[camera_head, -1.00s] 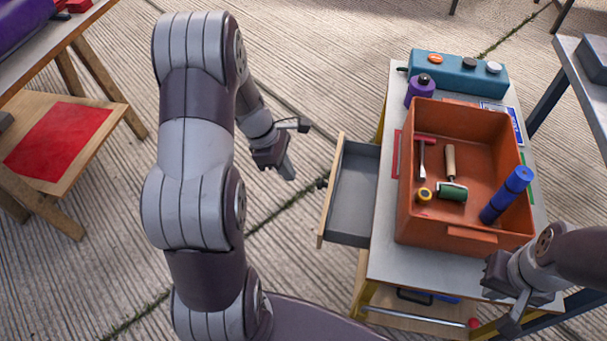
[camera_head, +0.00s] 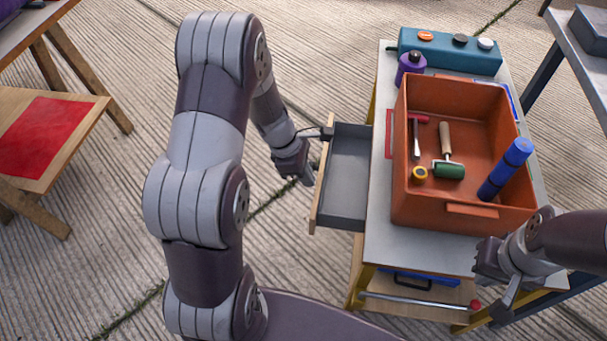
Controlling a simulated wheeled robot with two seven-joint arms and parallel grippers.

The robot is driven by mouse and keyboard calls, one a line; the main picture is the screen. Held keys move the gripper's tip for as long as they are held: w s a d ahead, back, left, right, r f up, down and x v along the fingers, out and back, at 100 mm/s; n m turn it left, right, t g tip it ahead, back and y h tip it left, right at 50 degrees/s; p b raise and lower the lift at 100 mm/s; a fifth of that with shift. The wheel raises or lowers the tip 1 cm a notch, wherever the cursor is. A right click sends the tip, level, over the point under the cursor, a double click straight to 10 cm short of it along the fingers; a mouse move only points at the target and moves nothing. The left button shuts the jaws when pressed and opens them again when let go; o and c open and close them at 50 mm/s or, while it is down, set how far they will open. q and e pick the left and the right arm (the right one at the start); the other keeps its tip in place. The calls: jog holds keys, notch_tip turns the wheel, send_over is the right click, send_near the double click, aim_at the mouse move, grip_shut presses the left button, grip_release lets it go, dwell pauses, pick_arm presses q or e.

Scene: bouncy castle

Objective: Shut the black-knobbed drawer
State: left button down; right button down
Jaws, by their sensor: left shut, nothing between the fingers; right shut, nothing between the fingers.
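The drawer (camera_head: 347,185) juts out open from the left side of the workbench (camera_head: 385,215). It has a wooden front and a grey inside that looks empty. My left gripper (camera_head: 308,178) is shut and empty, close against the outer face of the drawer front. It hides the black knob, and I cannot tell whether it touches the front. My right gripper (camera_head: 488,290) is shut and empty, near the bench's front right corner.
An orange bin (camera_head: 440,212) with a blue cylinder (camera_head: 507,170), a roller (camera_head: 448,170) and other tools stands on the bench. Behind it are a purple bottle (camera_head: 409,70) and a teal box (camera_head: 450,52). Open floor lies left of the drawer.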

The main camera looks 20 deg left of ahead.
pick_arm(q)
jog(key=d+p, duration=0.1)
jog(key=d, duration=0.1)
jog(key=w+d, duration=0.1)
jog(key=d, duration=0.2)
jog(key=w+d+p, duration=0.1)
jog(key=d, duration=0.2)
jog(key=shift+w+d+r+p, duration=0.1)
jog(key=shift+d+p, duration=0.05)
jog(key=shift+p, duration=0.15)
jog(key=shift+w+d, duration=0.1)
jog(key=shift+d, duration=0.25)
jog(key=shift+a, duration=0.15)
